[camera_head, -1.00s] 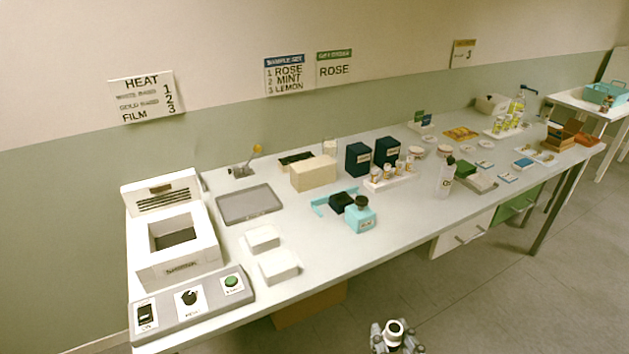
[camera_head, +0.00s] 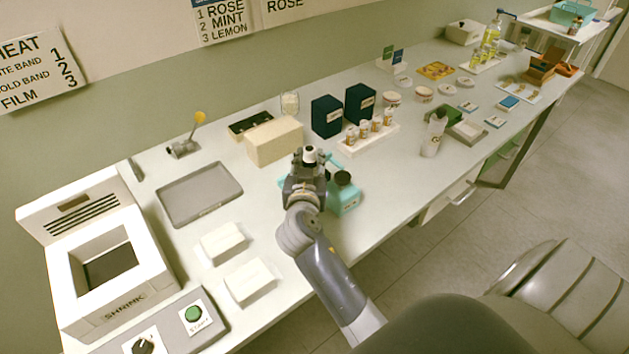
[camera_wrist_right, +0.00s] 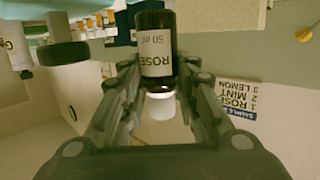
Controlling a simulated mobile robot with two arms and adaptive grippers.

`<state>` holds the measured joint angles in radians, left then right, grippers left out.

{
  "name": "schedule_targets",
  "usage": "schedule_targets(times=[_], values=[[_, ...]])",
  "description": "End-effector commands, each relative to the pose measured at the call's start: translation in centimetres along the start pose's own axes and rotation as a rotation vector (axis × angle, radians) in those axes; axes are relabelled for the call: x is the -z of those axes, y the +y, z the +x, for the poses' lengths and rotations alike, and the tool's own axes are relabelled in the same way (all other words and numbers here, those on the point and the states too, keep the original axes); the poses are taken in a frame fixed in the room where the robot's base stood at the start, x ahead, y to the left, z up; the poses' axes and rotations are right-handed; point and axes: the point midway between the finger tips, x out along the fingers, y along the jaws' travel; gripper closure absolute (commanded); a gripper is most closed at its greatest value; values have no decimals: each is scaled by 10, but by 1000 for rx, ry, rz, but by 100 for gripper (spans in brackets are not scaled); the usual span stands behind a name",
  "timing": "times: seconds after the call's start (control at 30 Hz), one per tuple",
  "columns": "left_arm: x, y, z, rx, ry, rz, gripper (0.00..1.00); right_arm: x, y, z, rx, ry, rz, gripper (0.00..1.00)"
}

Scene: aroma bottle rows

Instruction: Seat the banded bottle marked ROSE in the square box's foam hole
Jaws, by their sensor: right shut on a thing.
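In the right wrist view a dark bottle marked ROSE, 50 ml (camera_wrist_right: 155,65), with a white label and white cap, sits between the fingers of my right gripper (camera_wrist_right: 158,82). My left gripper is not in view.
Two dark blue boxes (camera_head: 326,118) and a white rack (camera_head: 378,138) of small bottles stand behind. The shrink unit (camera_head: 150,272) is at left.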

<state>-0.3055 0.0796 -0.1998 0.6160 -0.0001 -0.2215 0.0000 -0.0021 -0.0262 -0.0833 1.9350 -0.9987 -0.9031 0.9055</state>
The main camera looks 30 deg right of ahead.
Motion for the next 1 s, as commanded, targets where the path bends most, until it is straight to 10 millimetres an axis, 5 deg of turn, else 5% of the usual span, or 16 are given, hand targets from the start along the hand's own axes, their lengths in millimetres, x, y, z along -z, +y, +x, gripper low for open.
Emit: schedule_targets(times=[0.2,0.4,1.0], values=[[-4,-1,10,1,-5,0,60,36,4,39,-182,6,40,96],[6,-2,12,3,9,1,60,51,7,50,-263,2,53,96],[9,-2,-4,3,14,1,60,-29,8,67,-271,1,48,96]])
